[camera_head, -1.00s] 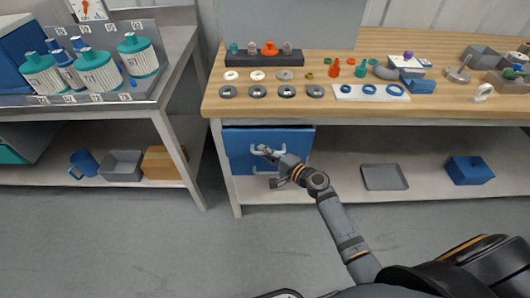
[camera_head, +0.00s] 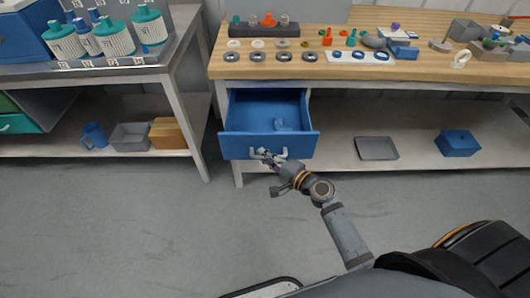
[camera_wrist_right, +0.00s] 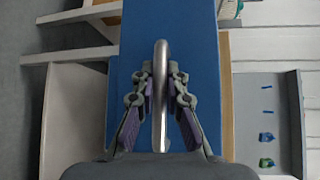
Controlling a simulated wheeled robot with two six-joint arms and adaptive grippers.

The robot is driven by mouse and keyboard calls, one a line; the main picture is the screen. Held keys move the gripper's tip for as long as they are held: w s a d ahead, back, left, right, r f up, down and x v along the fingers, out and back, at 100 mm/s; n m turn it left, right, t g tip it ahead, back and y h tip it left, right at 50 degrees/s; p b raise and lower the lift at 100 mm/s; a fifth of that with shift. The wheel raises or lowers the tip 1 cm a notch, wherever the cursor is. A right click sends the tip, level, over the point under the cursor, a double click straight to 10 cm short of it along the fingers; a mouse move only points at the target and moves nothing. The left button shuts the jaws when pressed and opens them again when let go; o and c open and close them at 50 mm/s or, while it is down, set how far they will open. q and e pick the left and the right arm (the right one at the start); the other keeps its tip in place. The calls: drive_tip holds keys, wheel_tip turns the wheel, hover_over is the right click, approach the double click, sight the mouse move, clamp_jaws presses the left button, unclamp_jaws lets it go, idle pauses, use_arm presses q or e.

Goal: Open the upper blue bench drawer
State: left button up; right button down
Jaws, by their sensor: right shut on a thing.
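The upper blue drawer (camera_head: 267,144) is pulled out from under the wooden bench top, and its inside shows from above. A small blue curved object (camera_head: 283,125) lies in it. My right gripper (camera_head: 268,157) is at the pale handle on the drawer front. In the right wrist view the handle (camera_wrist_right: 161,75) is a vertical grey bar, with the two fingers of my right gripper (camera_wrist_right: 160,92) on either side of it against the blue front. The fingers are shut on the handle. My left gripper is not in view.
The wooden bench (camera_head: 340,70) carries rings, small fittings and a dark rack (camera_head: 263,30). A lower shelf holds a grey tray (camera_head: 376,148) and a blue box (camera_head: 458,143). A metal bench with white-and-teal vessels (camera_head: 108,38) stands left. Grey floor before the drawer is clear.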

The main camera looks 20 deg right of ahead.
drive_tip(key=shift+s, duration=0.35)
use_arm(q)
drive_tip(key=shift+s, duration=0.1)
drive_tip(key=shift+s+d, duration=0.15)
use_arm(e)
drive_tip(key=c, duration=1.7)
unclamp_jaws()
drive_tip(key=shift+o, duration=0.2)
drive_tip(key=v, duration=1.2)
drive_tip(key=shift+f, duration=0.1)
